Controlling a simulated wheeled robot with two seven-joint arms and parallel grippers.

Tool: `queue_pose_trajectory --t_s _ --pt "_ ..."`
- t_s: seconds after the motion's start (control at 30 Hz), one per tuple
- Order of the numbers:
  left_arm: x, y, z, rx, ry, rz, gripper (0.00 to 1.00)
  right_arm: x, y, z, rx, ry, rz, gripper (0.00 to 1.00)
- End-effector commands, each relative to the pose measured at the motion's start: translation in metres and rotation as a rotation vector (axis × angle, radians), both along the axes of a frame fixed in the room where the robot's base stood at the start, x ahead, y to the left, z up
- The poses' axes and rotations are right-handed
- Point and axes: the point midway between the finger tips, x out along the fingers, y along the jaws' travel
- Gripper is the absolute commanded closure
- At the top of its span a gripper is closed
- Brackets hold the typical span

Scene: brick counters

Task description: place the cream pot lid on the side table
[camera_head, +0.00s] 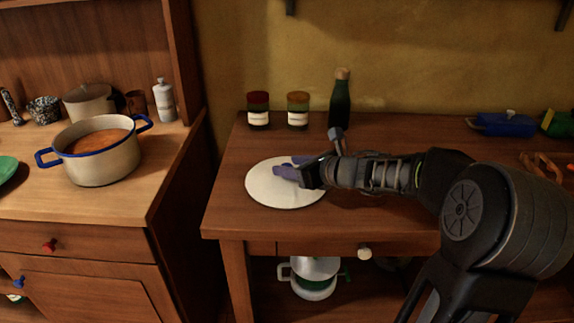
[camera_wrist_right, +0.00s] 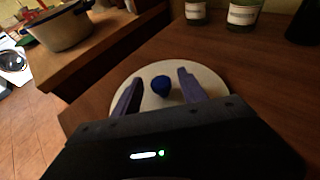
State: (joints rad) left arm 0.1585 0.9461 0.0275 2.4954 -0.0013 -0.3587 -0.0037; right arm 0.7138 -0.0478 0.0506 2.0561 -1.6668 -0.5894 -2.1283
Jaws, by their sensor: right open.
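The cream pot lid (camera_head: 272,194) lies flat on the wooden side table (camera_head: 228,205), near its left end. My right gripper (camera_head: 284,169) is over the lid, reaching in from the right. In the right wrist view the lid (camera_wrist_right: 212,82) shows its blue knob (camera_wrist_right: 161,86) between the two purple fingers of my right gripper (camera_wrist_right: 157,88). The fingers are open with a gap on each side of the knob. In the head view the fingers and wrist hide the knob and part of the lid. My left gripper does not show.
An open cream pot with blue handles (camera_head: 102,160) stands on the left counter (camera_head: 150,165), apart from the side table. Two jars (camera_head: 258,111) (camera_head: 298,111) and a dark bottle (camera_head: 340,103) stand behind the lid. A blue object (camera_head: 505,125) lies at the far right.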

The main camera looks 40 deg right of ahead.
Motion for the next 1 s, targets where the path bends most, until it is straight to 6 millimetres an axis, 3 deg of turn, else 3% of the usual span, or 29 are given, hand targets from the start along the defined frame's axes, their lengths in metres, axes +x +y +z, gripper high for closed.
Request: queue_pose_trajectory --t_s 0.3,0.5,1.0 --pt "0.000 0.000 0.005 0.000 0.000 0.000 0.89 -0.060 -0.009 0.027 -0.003 -0.002 -0.003 0.50" --pt "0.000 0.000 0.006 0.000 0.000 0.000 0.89 -0.087 -0.012 0.037 -0.001 -0.001 -0.001 0.50" --pt "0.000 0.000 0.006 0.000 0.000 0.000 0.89 -0.094 -0.013 0.039 0.000 0.000 0.000 0.50"
